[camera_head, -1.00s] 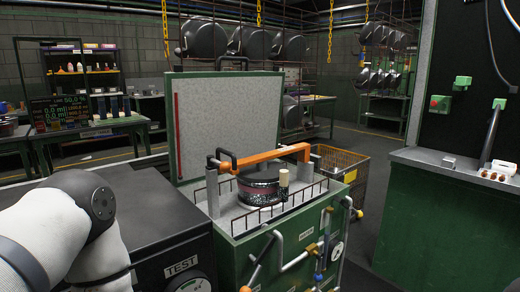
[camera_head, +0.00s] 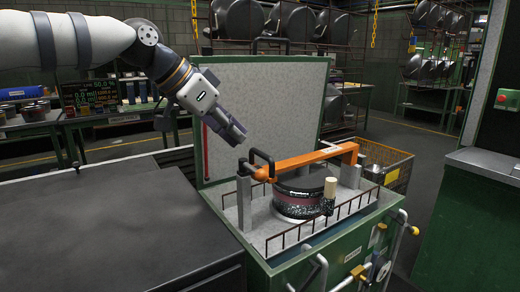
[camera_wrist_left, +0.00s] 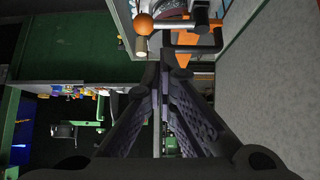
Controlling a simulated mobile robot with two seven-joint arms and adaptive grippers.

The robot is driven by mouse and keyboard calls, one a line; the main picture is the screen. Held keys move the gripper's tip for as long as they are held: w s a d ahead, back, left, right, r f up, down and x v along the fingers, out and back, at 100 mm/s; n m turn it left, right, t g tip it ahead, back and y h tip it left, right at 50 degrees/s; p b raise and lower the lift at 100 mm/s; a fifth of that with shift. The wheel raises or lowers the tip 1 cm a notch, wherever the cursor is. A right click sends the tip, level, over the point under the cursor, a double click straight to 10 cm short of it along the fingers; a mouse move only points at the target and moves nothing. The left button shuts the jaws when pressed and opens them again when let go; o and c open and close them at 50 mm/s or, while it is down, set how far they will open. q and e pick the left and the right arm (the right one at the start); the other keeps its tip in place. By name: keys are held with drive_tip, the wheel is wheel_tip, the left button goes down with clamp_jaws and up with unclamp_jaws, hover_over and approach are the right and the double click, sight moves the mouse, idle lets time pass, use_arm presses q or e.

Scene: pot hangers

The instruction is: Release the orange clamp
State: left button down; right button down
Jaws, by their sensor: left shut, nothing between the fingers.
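The orange clamp (camera_head: 308,157) is a bar lying across a dark round pot (camera_head: 300,195) on the green test stand. A black handle (camera_head: 262,158) stands up at the clamp's left end, beside a grey post. My left gripper (camera_head: 240,137) is shut and empty, just above and left of this handle, apart from it. In the left wrist view the shut fingers (camera_wrist_left: 173,62) point toward an orange ball-shaped end (camera_wrist_left: 143,23) and the black handle (camera_wrist_left: 213,38). Part of the clamp's orange bar shows behind the handle there. My right gripper is out of view.
A grey panel (camera_head: 275,105) stands upright behind the clamp. A low railing (camera_head: 315,227) runs round the stand's top, with a pale cylinder (camera_head: 330,187) near the pot. A dark flat top (camera_head: 110,225) lies to the left. A wire basket (camera_head: 390,165) stands behind right.

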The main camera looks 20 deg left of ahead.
sight(259, 171)
use_arm(q)
drive_tip(key=shift+s+r, duration=0.15)
drive_tip(key=shift+r, duration=0.1)
drive_tip(key=shift+s, duration=0.1)
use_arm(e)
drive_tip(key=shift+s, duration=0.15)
